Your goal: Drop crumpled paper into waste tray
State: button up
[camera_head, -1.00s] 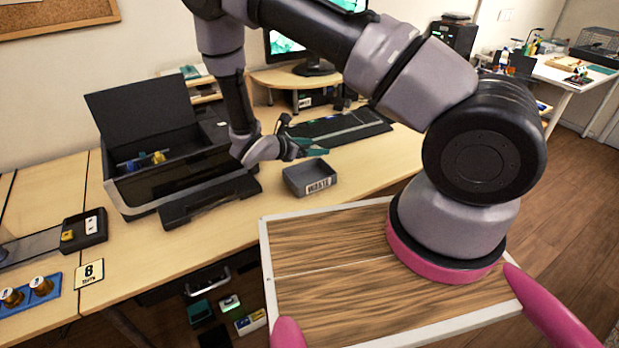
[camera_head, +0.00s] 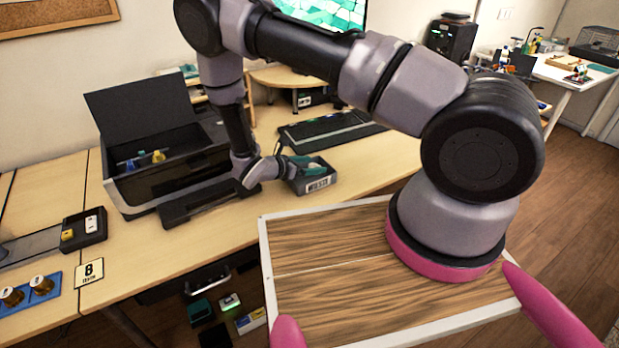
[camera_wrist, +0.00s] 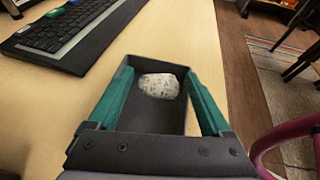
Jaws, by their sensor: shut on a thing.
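The crumpled paper (camera_wrist: 159,86) is a whitish ball with dark marks, held between my gripper's green fingertips in the wrist view. My gripper (camera_wrist: 160,80) is shut on it, over the waste tray. The waste tray (camera_head: 318,184) is a small grey open box with a white label on its front, on the desk. In the wrist view the tray's dark walls (camera_wrist: 158,62) surround the paper on the picture. My gripper (camera_head: 305,168) also shows at the tray in the head view, where the paper cannot be made out. The exact height of the paper above the tray floor is unclear.
A black printer (camera_head: 165,165) with a raised lid stands left of the tray, its output shelf (camera_head: 205,200) close by. A dark keyboard (camera_head: 335,130) lies behind the tray. The desk right of the tray is clear.

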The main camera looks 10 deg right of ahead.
jog(key=o, duration=1.1)
jog(key=v, duration=1)
jog(key=shift+s+a, duration=0.15)
jog(key=shift+a, duration=0.2)
jog(key=s+d+r+m+g+y, duration=0.1)
jog(key=d+r+m+g+y, duration=0.15)
jog(key=r+m, duration=0.45)
jog(key=s+d+r+m+g+y, duration=0.1)
jog(key=d+r+m+g+y, duration=0.2)
jog(key=r, duration=0.8)
jog(key=s+d+r+m+g+y, duration=0.1)
jog(key=d+r+m, duration=0.35)
jog(key=r, duration=0.35)
jog(key=s+d+r+m+t+y, duration=0.2)
jog(key=s+r+m, duration=0.2)
jog(key=r, duration=0.3)
jog(key=s+d+r+m+t+y, duration=0.2)
jog(key=s+r+m+t+y, duration=0.1)
jog(key=s+r+m, duration=0.2)
jog(key=s+d+r+m+t+y, duration=0.2)
jog(key=s+r+m, duration=0.2)
jog(key=r, duration=0.5)
jog(key=shift+s+t, duration=0.25)
jog(key=shift+s, duration=0.3)
